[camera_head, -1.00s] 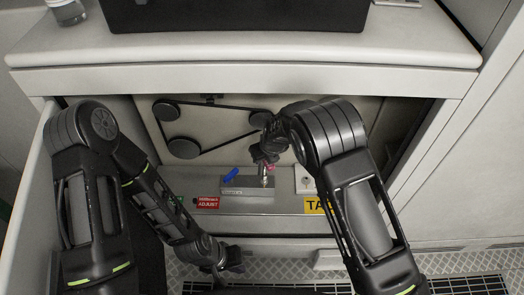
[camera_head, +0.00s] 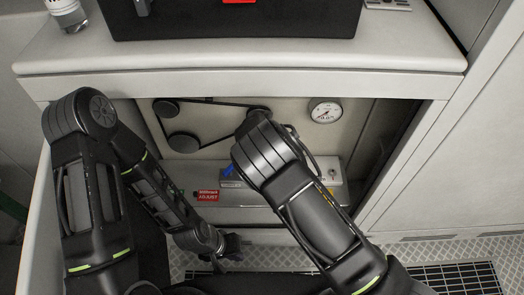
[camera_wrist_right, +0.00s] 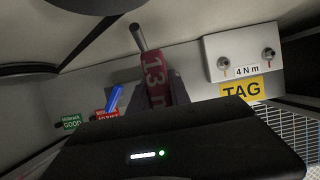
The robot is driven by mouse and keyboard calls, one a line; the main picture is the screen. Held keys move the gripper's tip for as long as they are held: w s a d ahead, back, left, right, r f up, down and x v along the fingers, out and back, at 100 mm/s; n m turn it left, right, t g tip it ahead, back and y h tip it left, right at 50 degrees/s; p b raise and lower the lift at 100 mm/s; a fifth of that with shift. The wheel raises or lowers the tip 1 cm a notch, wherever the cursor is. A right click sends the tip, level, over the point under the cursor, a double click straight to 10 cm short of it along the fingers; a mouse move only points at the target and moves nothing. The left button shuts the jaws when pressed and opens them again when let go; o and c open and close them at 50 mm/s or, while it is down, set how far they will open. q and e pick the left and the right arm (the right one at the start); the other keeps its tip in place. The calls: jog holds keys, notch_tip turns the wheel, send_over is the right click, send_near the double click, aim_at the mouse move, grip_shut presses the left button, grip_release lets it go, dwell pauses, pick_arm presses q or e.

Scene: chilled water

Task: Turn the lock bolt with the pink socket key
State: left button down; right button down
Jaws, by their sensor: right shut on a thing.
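The pink socket key (camera_wrist_right: 165,80), marked "13 m", is between the fingers of my right gripper (camera_wrist_right: 158,92) in the right wrist view. Its metal shaft (camera_wrist_right: 138,37) points up and left, away from the block. In the head view my right forearm hides the right gripper and key. A pale block marked "4 N m" (camera_wrist_right: 243,55) has two studs, left (camera_wrist_right: 223,63) and right (camera_wrist_right: 268,53); I cannot tell whether either is the lock bolt. My left gripper (camera_head: 232,246) hangs low in front of the cabinet, apart from everything; its jaws are too small to read.
A blue handle (camera_head: 228,170) stands beside a red label (camera_head: 207,195). Belt pulleys (camera_head: 184,143) and a round gauge (camera_head: 326,112) are on the back wall. The worktop (camera_head: 240,58) overhangs the recess. A yellow TAG label (camera_wrist_right: 243,90) is below the pale block.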

jog(key=shift+f+b, duration=0.2)
jog(key=shift+b, duration=0.3)
dwell(1.1)
jog(key=shift+f+b, duration=0.7)
jog(key=shift+f, duration=0.15)
dwell(0.6)
jog(key=shift+n+y+b, duration=0.3)
jog(key=shift+n+b, duration=0.15)
jog(key=shift+n, duration=0.15)
jog(key=shift+a, duration=0.1)
